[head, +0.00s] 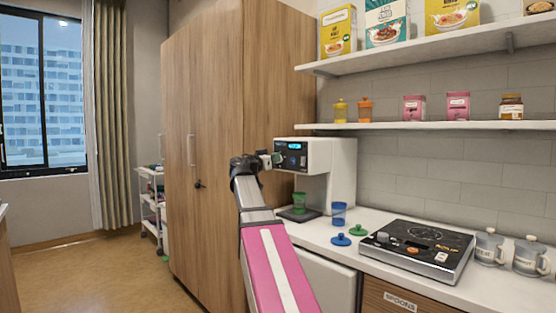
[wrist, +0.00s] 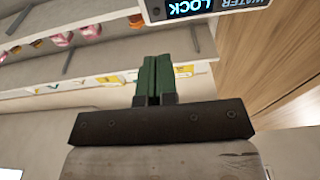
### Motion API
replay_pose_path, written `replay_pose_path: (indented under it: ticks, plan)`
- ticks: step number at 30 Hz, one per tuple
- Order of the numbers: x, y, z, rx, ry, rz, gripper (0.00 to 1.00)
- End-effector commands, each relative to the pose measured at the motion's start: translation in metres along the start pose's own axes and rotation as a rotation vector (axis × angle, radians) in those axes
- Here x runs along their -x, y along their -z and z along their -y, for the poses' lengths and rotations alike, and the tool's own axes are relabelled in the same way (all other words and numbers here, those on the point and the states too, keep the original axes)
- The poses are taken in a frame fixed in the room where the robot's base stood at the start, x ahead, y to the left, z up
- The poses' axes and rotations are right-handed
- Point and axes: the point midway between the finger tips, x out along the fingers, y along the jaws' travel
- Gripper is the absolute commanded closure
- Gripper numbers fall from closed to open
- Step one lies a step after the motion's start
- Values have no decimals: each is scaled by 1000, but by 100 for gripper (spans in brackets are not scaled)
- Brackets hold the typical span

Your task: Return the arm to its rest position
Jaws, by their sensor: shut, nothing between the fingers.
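My arm reaches up from the bottom of the head view, and its pink and white link leads to a dark wrist. My gripper (head: 272,160) is raised in front of the white water dispenser (head: 343,165), close to its lit control panel. I cannot tell whether the fingertips touch the panel. In the wrist view the two green fingers of my gripper (wrist: 156,78) are together with nothing between them. The dispenser's display, reading WATER LOCK, shows just above the fingers in the wrist view (wrist: 205,8).
A green cup (head: 299,202) stands under the dispenser, with a blue cup (head: 339,213) beside it. Blue (head: 341,240) and green (head: 358,231) lids lie near a hotplate (head: 418,247). Shelves (head: 420,125) hang above.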

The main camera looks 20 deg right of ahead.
Motion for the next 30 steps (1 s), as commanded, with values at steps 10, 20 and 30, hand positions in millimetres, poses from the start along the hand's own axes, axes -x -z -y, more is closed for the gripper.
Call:
replay_pose_path:
  ticks: [10, 20, 30]
  plan:
    - [0, 0, 0, 0, 0, 0, 100]
    - [21, -84, 10, 114, 58, 166, 100]
    - [97, -274, 14, 398, 247, 565, 100]
